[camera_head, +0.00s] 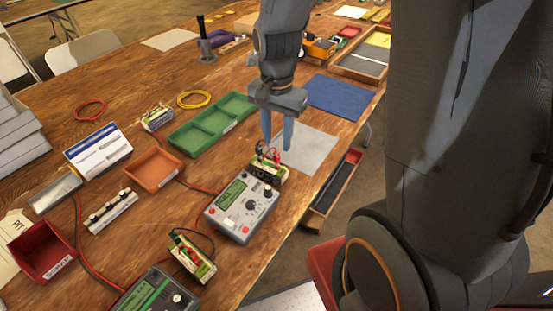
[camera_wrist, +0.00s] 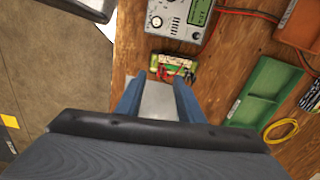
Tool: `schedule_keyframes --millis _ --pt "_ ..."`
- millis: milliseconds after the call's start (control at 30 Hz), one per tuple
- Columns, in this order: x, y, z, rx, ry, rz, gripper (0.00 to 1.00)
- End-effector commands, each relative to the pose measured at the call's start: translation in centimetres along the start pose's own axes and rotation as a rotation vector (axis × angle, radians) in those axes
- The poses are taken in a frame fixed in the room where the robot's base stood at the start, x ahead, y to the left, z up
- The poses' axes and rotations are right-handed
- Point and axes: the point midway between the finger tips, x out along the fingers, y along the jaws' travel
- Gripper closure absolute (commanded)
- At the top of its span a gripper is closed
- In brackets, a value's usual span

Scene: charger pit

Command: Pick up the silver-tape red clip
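A small red clip (camera_head: 272,154) sits with a dark one on top of a green-and-white terminal block (camera_head: 266,170), just behind a grey meter. Silver tape is too small to make out. A second block (camera_head: 193,258) nearer the front has thin red and black leads on it. My gripper (camera_head: 277,138) is open, its blue fingers pointing down above a light grey mat (camera_head: 310,146), apart from the block. In the wrist view nothing is between the fingers.
The grey meter (camera_head: 242,206) stands directly in front of the block, with a red lead running left. A blue mat (camera_head: 339,96) lies behind. The table's edge is close on the right.

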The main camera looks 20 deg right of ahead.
Motion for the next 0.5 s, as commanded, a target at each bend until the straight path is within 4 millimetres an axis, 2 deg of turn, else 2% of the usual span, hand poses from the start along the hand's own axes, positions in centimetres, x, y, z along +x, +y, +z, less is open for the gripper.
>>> schedule_keyframes --millis 500 --pt "4.0 -0.2 -0.4 0.037 -0.005 0.006 0.66"
